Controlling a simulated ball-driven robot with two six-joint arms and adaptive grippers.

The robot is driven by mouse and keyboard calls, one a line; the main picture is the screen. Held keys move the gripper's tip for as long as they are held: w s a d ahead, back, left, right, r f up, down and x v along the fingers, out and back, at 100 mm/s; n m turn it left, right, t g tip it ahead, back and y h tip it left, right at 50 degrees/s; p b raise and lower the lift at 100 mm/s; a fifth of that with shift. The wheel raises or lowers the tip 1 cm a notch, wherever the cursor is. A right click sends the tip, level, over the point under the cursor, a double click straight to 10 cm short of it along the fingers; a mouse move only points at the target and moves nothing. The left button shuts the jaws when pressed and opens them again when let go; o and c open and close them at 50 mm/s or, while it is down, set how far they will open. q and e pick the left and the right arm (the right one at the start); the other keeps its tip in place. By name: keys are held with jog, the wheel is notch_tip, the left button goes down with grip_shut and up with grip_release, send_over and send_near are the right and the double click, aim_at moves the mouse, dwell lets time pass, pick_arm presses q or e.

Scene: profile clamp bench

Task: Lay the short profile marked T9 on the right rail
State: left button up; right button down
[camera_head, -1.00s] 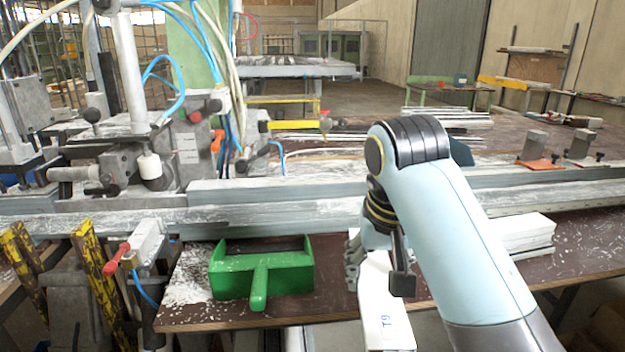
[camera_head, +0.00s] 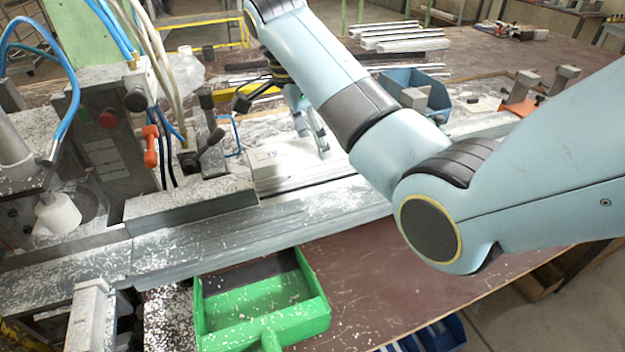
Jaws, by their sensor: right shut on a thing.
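My right gripper (camera_head: 312,138) is shut on a short white profile (camera_head: 290,165) at the back of the long grey rail (camera_head: 290,215), right of the clamp machine. A small mark shows on the profile's left end, too small to read. The profile lies about level, along the rail. I cannot tell whether it rests on the rail or is held just above it. My forearm and wrist hide part of the rail to the right. My left gripper is not in view.
The clamp machine (camera_head: 105,150) with blue hoses stands close on the left. A green dustpan-like tray (camera_head: 318,310) sits at the front edge. A blue bin (camera_head: 432,95) and stacked profiles (camera_head: 400,38) lie behind.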

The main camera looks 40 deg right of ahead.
aim_at(315, 169)
notch_tip(315, 169, down, 3)
jog(key=shift+r+b, duration=0.2)
jog(key=shift+b, duration=0.5)
notch_tip(315, 169, down, 4)
jog(key=shift+r+p, duration=0.1)
jog(key=shift+p, duration=0.25)
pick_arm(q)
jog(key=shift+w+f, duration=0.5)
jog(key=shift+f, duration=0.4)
pick_arm(e)
jog(key=shift+w+f, duration=0.1)
jog(key=shift+f, duration=0.3)
jog(key=shift+f, duration=0.1)
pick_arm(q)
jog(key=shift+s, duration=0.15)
pick_arm(e)
jog(key=shift+c, duration=2.4)
grip_release()
